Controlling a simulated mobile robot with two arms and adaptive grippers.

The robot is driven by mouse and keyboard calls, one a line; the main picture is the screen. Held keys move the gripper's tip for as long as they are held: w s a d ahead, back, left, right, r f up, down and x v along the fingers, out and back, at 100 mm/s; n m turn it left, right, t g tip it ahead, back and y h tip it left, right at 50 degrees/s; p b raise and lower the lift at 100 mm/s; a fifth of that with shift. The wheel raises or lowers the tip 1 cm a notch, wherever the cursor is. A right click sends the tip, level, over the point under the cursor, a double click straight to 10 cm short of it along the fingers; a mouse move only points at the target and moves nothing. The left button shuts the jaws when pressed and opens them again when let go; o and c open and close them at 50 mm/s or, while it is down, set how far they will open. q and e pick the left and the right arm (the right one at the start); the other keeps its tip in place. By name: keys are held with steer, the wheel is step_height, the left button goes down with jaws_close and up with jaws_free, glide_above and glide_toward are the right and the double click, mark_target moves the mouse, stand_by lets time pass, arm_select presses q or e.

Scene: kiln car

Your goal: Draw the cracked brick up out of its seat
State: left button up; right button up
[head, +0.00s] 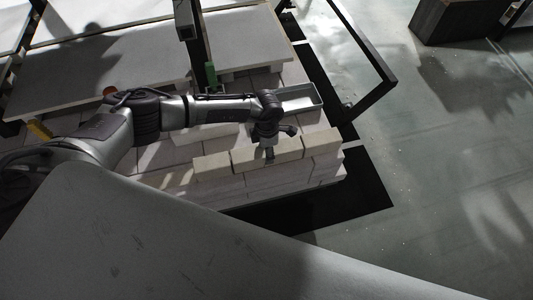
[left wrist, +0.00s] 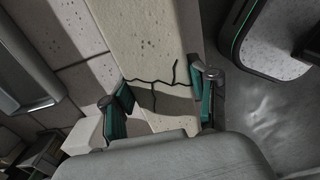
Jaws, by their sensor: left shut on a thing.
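The cracked brick (head: 290,147) is a pale block in the front row of the brick edge in the head view. In the left wrist view the cracked brick (left wrist: 145,38) runs away from me, with dark branching cracks across its face near the fingers. My left gripper (head: 269,152) reaches down over it from above. In the left wrist view the green-padded fingers of my left gripper (left wrist: 161,102) are shut on it, one on each side. The brick's underside is hidden, and I cannot tell whether it is raised. My right gripper is not in view.
Pale neighbouring bricks stand left (head: 212,166) and right (head: 322,142) of it. A grey tray (head: 302,99) lies just behind my wrist. A dark upright post and bar frame (head: 372,98) stand close by. Open floor (head: 440,150) lies to the right.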

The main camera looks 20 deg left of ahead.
arm_select(q)
steer(key=shift+w+r+p, duration=0.1)
steer(key=shift+r+p, duration=0.25)
steer(key=shift+r, duration=0.2)
stand_by(0.4)
step_height(320, 180, up, 10)
steer(key=p, duration=0.7)
steer(key=shift+f, duration=0.15)
stand_by(0.9)
stand_by(0.8)
